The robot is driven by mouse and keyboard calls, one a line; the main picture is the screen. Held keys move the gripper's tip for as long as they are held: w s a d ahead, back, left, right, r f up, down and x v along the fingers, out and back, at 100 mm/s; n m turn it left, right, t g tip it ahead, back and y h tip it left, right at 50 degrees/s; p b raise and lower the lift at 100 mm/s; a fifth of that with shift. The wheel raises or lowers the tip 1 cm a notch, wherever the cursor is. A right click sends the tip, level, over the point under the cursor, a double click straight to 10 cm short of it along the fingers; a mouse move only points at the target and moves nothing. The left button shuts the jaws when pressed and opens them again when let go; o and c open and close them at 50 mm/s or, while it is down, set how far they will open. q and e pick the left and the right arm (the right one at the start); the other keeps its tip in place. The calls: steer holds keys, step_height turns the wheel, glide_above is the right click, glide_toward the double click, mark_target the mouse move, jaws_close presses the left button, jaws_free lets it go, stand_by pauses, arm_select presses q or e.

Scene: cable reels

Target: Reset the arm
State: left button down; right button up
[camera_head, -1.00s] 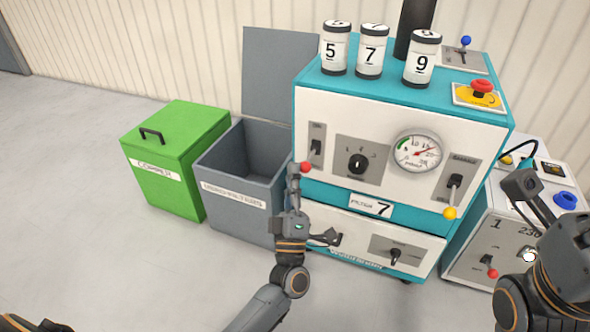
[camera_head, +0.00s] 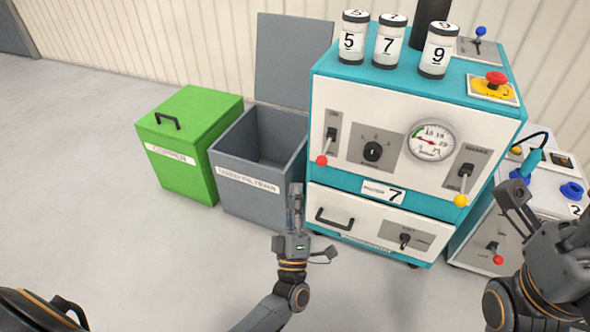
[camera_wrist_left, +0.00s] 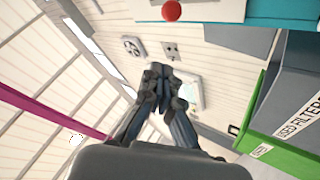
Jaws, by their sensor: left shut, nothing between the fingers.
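My left gripper (camera_head: 296,188) points up in front of the grey bin and the machine's left edge, below the red-knobbed lever (camera_head: 322,160). Its fingers are together with nothing between them. In the left wrist view the shut fingers (camera_wrist_left: 158,75) show at the middle, and a red knob (camera_wrist_left: 172,11) shows beyond them at the top.
The teal and white machine (camera_head: 345,188) bears several levers, a gauge (camera_head: 430,141) and numbered canisters (camera_head: 389,42). An open grey bin (camera_head: 240,190) and a closed green bin (camera_head: 183,170) stand to its left. A white box (camera_head: 480,235) stands at right. The floor at left is clear.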

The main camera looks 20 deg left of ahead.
arm_select(q)
steer(key=shift+s+d+f, duration=0.2)
steer(key=shift+s+f, duration=0.25)
steer(key=shift+f, duration=0.2)
